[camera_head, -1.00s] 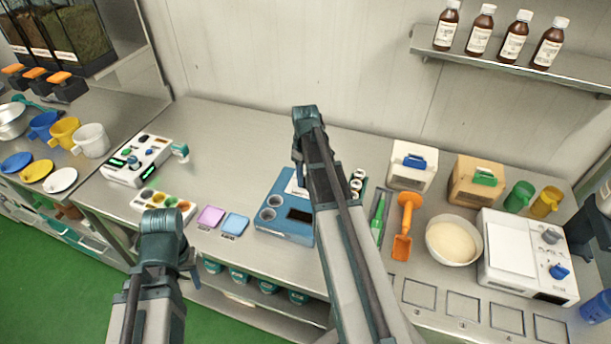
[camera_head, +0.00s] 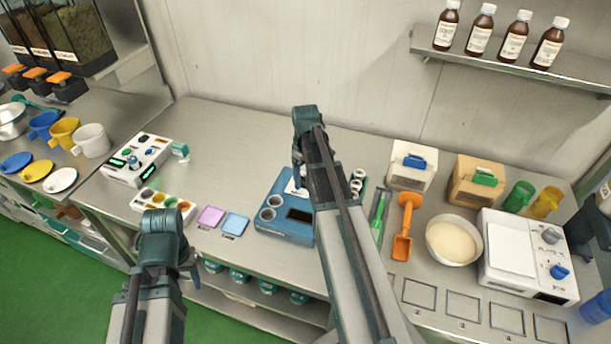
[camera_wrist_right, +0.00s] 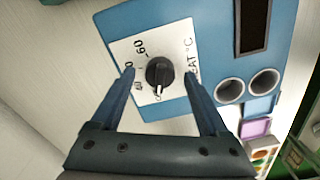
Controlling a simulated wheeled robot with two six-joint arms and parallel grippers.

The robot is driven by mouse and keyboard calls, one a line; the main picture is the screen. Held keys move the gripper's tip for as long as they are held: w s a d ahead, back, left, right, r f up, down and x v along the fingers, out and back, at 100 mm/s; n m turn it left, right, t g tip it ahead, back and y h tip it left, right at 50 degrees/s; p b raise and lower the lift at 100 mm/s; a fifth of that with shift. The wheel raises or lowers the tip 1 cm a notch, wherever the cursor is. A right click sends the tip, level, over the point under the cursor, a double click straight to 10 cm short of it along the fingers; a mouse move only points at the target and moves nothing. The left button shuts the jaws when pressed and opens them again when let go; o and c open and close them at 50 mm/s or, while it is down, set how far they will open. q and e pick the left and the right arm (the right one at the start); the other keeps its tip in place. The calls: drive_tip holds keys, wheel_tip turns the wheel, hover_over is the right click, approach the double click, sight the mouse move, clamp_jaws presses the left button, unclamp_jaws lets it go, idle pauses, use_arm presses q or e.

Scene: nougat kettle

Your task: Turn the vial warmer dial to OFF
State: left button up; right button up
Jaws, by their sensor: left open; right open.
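The vial warmer (camera_head: 283,228) is a blue box on the bench, partly hidden behind my right arm in the head view. In the right wrist view the warmer (camera_wrist_right: 204,40) has a white plate marked HEAT °C and a black dial (camera_wrist_right: 160,72). The dial's white pointer faces the bottom of the picture; the mark beside it is not clearly legible. My right gripper (camera_wrist_right: 160,76) is open, its fingers on either side of the dial; contact cannot be told. My left gripper (camera_head: 188,268) appears open and empty in front of the bench, away from the warmer.
Pink (camera_head: 210,216) and blue (camera_head: 235,224) pads lie left of the warmer, near a white control box (camera_head: 140,160). A green tool (camera_head: 378,212), orange scoop (camera_head: 403,228) and bowl (camera_head: 453,241) stand to the right. The bench behind the warmer's left side is clear.

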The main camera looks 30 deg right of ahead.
sight(305, 178)
drive_tip(key=shift+r, duration=0.1)
wheel_tip(305, 178, up, 14)
drive_tip(key=p, duration=1.3)
drive_tip(key=shift+f+p, duration=0.2)
drive_tip(key=shift+p, duration=0.2)
drive_tip(key=s+a+f+b, duration=0.4)
drive_tip(key=s+a, duration=0.1)
drive_tip(key=a, duration=0.5)
drive_tip(key=s+a+f+b, duration=0.5)
drive_tip(key=s+a, duration=0.1)
drive_tip(key=a, duration=0.4)
drive_tip(key=s+a+f+h+b, duration=0.1)
drive_tip(key=s+a+f+b, duration=0.3)
drive_tip(key=a, duration=0.6)
drive_tip(key=shift+s+a+f+b, duration=0.25)
drive_tip(key=shift+s+b, duration=0.1)
drive_tip(key=shift+s, duration=0.45)
